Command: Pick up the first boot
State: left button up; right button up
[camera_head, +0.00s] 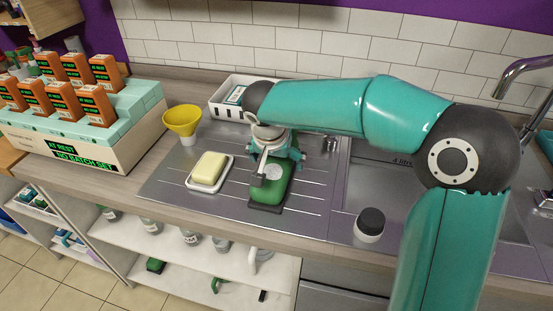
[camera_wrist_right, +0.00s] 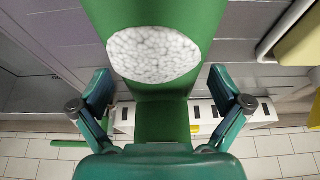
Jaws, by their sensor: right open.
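A green boot (camera_head: 268,190) with a white fleecy opening and dark sole stands on the metal draining board. In the right wrist view, the boot (camera_wrist_right: 198,20) is upper centre, with its white fleecy opening (camera_wrist_right: 154,54) facing the camera. My right gripper (camera_head: 281,163) is above the boot's opening and covers part of it. In the right wrist view, my right gripper (camera_wrist_right: 158,82) is open, with one finger on each side of the boot's image. Whether the fingers touch it cannot be told. My left gripper is not in view.
A white dish with yellow soap (camera_head: 209,168) is left of the boot. A yellow funnel (camera_head: 182,122) stands further left. A white basket (camera_head: 226,107) is behind, near the tiles. A dark-capped jar (camera_head: 370,224) stands at the front right, beside the sink.

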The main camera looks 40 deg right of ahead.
jog(key=shift+x, duration=0.9)
jog(key=shift+c, duration=0.3)
jog(key=shift+w+r, duration=0.1)
jog(key=c, duration=1.5)
